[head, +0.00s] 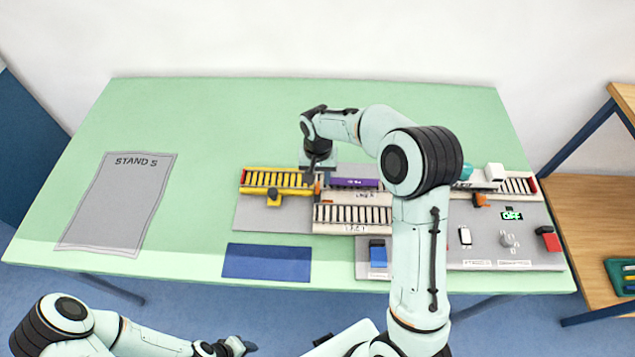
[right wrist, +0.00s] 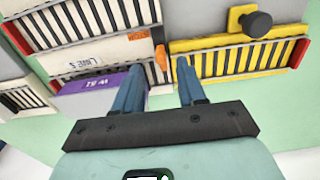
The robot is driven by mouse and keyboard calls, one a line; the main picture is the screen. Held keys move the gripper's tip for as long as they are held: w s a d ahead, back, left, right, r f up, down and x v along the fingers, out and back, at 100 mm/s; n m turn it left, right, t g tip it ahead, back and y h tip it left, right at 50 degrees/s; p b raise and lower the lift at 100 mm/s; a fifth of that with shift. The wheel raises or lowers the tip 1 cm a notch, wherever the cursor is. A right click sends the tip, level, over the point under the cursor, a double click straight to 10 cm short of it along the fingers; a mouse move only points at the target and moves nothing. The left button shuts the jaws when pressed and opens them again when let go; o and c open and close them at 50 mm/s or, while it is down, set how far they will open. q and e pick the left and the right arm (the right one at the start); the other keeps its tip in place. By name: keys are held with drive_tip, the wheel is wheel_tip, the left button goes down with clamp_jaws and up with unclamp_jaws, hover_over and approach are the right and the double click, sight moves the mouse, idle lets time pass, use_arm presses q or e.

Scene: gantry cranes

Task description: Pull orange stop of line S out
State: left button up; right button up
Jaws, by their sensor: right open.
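The orange stop (right wrist: 160,57) is a small upright tab at the end of a white roller line, at the border with the yellow roller section. It shows in the head view as a sliver (head: 317,188), partly hidden by my right gripper. My right gripper (right wrist: 160,72) is open and empty. In the right wrist view the stop shows beyond its fingertips, between them; contact cannot be told. A label that seems to read LINE S (right wrist: 85,62) lies beside a purple block (head: 355,183) on that line. My left gripper (head: 232,347) is low at the front, its fingers unclear.
A yellow roller section (head: 285,179) with a black knob (right wrist: 257,22) adjoins the line. Another orange piece (head: 480,200) is farther right, near a panel with a green OFF display (head: 511,215). A grey mat marked STAND S (head: 120,200) lies left, with clear green table around it.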

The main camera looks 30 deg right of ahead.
sight(318, 186)
drive_tip(key=shift+f, duration=1.85)
